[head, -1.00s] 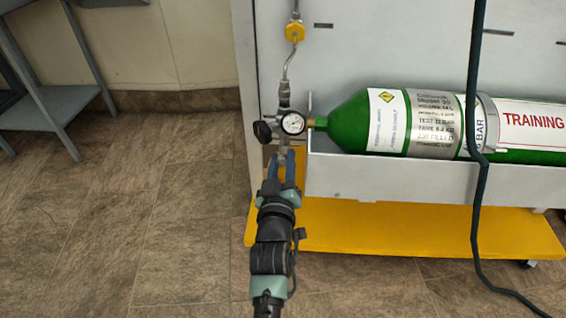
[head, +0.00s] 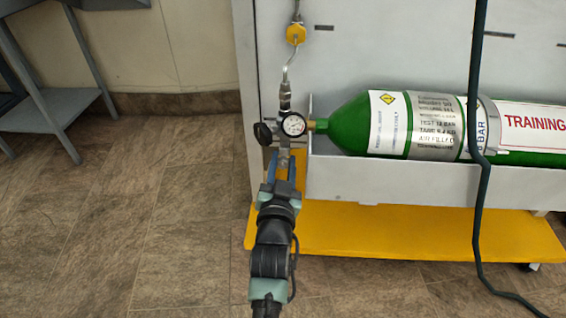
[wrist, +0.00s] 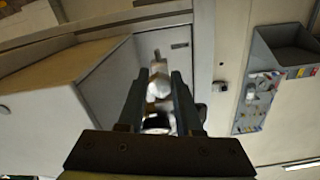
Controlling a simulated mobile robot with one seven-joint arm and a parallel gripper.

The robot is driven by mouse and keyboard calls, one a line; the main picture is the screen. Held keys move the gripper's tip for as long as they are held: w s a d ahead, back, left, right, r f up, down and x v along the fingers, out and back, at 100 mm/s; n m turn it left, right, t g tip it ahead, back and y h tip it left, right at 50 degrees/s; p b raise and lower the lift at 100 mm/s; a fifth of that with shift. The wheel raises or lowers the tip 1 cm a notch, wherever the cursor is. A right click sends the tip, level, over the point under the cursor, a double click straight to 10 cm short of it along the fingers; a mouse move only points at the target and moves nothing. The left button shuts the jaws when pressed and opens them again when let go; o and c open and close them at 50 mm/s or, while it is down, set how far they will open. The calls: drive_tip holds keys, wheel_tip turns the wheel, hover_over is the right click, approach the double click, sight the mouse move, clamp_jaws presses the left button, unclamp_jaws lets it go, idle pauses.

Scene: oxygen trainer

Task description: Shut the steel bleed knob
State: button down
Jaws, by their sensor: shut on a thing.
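The steel bleed knob (head: 284,158) is at the lower end of the valve fitting, below the round pressure gauge (head: 293,124). My gripper (head: 282,162) comes up from below with its two fingers shut around the knob, which they partly hide. In the wrist view, my gripper (wrist: 160,78) has a bright steel part (wrist: 158,86) between its fingers. The knob's exact turn angle cannot be told.
A black knob (head: 262,132) sits close left of the gauge. A green cylinder (head: 345,125) lies in a grey cradle (head: 420,184) to the right. A yellow base (head: 400,230) is below, and a dark hose (head: 480,200) hangs at right. Floor at left is clear.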

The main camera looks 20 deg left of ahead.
idle(0.3)
drive_tip(key=c, duration=0.6)
unclamp_jaws()
drive_tip(key=shift+s, duration=0.15)
drive_tip(key=p+v, duration=0.1)
drive_tip(key=v, duration=1.1)
drive_tip(key=shift+s+d, duration=0.15)
drive_tip(key=shift+s, duration=0.25)
